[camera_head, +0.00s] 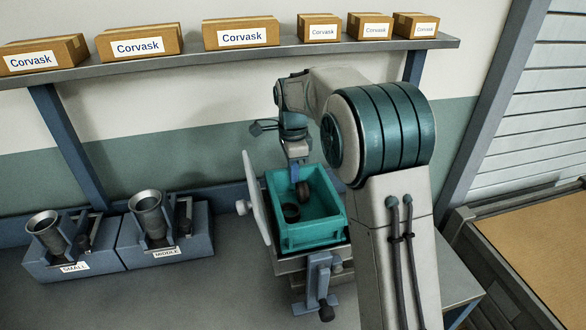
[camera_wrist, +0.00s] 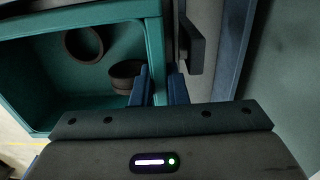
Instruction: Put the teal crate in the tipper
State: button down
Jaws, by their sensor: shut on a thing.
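The teal crate (camera_head: 316,236) is upright over a grey stand with a knob and a front clamp (camera_head: 322,278), which looks like the tipper. I cannot tell whether the crate rests fully on it. Two dark rings lie inside the crate, one nearer (camera_head: 291,213) and one further back (camera_head: 303,191). My gripper (camera_head: 294,176) points down at the crate's back wall, shut on its rim. In the wrist view, my fingers (camera_wrist: 161,84) sit on either side of the crate's teal wall (camera_wrist: 155,42). The crate's underside is hidden.
A pale upright panel (camera_head: 256,198) stands close along the crate's left. Two blue holders with metal cups, labelled SMALL (camera_head: 72,262) and MIDDLE (camera_head: 166,248), stand to the left. A shelf (camera_head: 150,66) with several Corvask boxes runs above. The bench front left is clear.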

jog(key=c, duration=1.4)
grip_release()
jog(key=shift+c, duration=0.2)
notch_tip(320, 180, up, 13)
jog(key=s+d+r+n+t, duration=0.1)
jog(key=s+d+n, duration=0.35)
jog(key=s, duration=0.25)
jog(key=s+d+f+n+t, duration=0.1)
jog(key=s+d+f+n, duration=0.1)
jog(key=s, duration=0.5)
jog(key=s+d+f+n+t, duration=0.1)
jog(key=s+d+f+n, duration=0.2)
jog(key=s, duration=0.5)
jog(key=s+d+f+n+t, duration=0.1)
jog(key=s+d+f+n, duration=0.1)
jog(key=s+f+n, duration=0.2)
jog(key=s+n, duration=0.2)
jog(key=s, duration=0.2)
jog(key=shift+d+f, duration=0.2)
jog(key=shift+f, duration=0.2)
